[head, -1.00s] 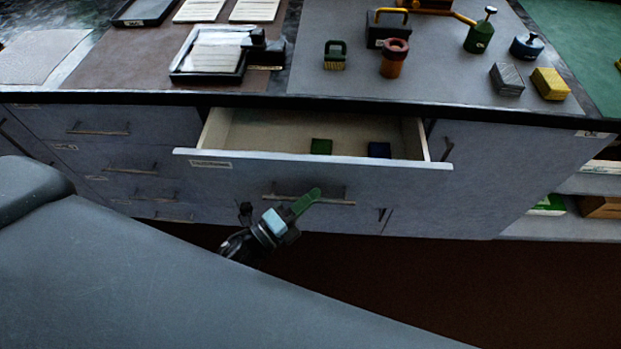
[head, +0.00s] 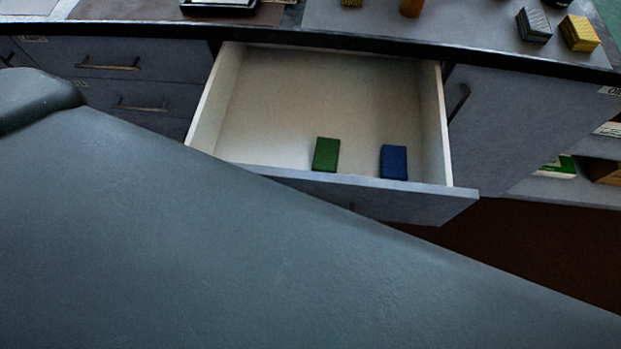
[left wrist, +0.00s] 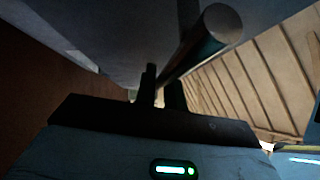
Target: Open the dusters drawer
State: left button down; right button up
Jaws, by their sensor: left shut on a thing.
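The drawer (head: 330,75) stands far out from the cabinet in the head view, and its pale inside shows. A green block (head: 326,154) and a blue block (head: 394,162) lie inside it near the front. Its front panel (head: 400,200) is partly hidden by my grey arm, and its label is hidden. In the left wrist view my left gripper (left wrist: 160,95) is shut on the round bar handle (left wrist: 205,42) of the drawer. That gripper is hidden behind my arm in the head view. My right gripper is in neither view.
The worktop edge (head: 280,36) runs above the drawer, with a grey block (head: 533,24) and a yellow block (head: 579,33) on it. Shut drawers (head: 105,60) are to the left, and a cupboard door (head: 540,110) is to the right. Dark floor is free at the lower right.

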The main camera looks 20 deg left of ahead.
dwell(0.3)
pick_arm(q)
jog(key=c, duration=1.5)
grip_release()
jog(key=shift+s+a, duration=0.15)
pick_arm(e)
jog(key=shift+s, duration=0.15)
